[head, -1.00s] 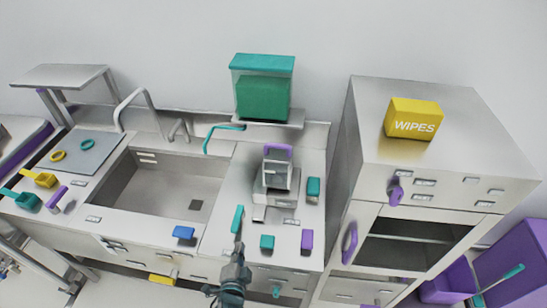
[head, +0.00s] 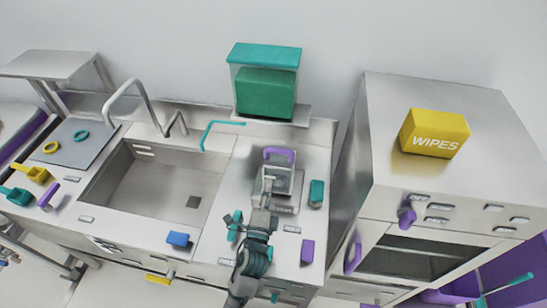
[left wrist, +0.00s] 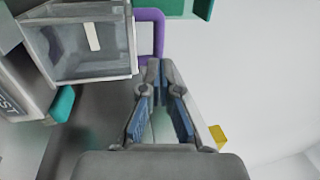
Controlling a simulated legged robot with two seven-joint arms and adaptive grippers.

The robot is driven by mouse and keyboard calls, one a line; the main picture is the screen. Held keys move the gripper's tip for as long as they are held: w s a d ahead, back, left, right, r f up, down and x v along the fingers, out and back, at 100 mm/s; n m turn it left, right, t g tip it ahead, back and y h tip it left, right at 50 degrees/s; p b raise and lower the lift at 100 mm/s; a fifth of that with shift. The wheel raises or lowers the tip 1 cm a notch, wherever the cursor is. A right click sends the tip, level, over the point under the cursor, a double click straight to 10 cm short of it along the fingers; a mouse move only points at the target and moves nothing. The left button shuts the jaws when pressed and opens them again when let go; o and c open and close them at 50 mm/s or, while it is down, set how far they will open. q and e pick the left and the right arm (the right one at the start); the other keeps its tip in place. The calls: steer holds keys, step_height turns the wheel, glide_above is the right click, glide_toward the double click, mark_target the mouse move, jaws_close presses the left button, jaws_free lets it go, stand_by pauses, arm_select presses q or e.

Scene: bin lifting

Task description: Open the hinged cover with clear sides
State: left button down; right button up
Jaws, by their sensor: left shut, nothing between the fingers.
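The hinged cover with clear sides (head: 277,180) is down on a small grey device on the counter right of the sink. It has a purple handle (head: 279,153) on top. In the left wrist view the clear cover (left wrist: 85,48) fills the upper left, with its purple handle (left wrist: 158,35) beside it. My left gripper (head: 267,185) is shut and empty, in front of the cover, and hides part of it. In the left wrist view its fingers (left wrist: 160,80) lie just below the handle; I cannot tell whether they touch. My right gripper is not in view.
A teal block (head: 317,193) and a purple block (head: 307,251) stand right of the device. A teal-lidded clear container (head: 264,82) stands on a shelf behind. The sink (head: 165,180) is to the left. A tall steel cabinet (head: 385,130) bounds the right.

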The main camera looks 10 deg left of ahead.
mark_target(273, 160)
arm_select(q)
steer(key=p+x, duration=0.1)
steer(key=x, duration=0.8)
steer(key=shift+w+f+p, duration=0.1)
steer(key=shift+f+p, duration=0.1)
steer(key=shift+p, duration=0.15)
steer(key=shift+w, duration=0.1)
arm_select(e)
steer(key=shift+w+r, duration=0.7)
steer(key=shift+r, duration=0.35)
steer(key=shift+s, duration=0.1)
